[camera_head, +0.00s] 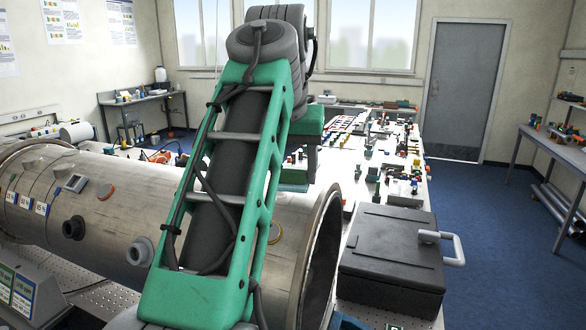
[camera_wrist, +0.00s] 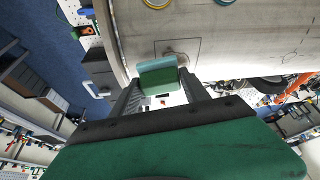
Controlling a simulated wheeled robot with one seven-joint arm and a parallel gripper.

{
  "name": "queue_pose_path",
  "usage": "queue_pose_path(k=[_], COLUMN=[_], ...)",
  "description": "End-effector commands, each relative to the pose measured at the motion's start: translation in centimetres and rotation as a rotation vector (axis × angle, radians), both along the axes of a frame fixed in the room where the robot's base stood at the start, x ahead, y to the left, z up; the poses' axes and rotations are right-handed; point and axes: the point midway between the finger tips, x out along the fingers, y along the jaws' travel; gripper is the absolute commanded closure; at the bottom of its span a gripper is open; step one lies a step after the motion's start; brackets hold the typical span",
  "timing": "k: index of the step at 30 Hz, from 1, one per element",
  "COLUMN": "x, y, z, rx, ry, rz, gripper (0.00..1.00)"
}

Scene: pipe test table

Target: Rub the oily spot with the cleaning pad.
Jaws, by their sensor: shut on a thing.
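My gripper (camera_wrist: 159,82) is shut on the cleaning pad (camera_wrist: 158,74), a small block with a light teal band above a darker green part. In the wrist view the pad is held between the two dark fingertips, in front of the metal pipe (camera_wrist: 240,30). A small brownish smear (camera_wrist: 177,54), which looks like the oily spot, lies within a thin outlined rectangle on the pipe, just above the pad. The pad overlaps its lower edge in the picture; I cannot tell if they touch. In the head view the pipe (camera_head: 130,195) lies behind my green arm, which hides the spot and pad.
A dark lidded box (camera_head: 392,255) with a pale handle stands right of the pipe's open end. Many small parts (camera_head: 390,150) cover the table behind. Round fittings (camera_head: 74,228) stick out from the pipe. A grey instrument (camera_head: 30,290) stands at the front left.

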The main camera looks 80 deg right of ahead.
Motion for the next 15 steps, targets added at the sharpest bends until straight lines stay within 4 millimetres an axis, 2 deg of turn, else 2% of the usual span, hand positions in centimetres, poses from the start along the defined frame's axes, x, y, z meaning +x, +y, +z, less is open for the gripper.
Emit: queue_pose_path(k=[15], x=[0.0], y=[0.01], z=[-1.13], rx=[0.0], ry=[0.0], rz=[0.0], gripper=[0.92])
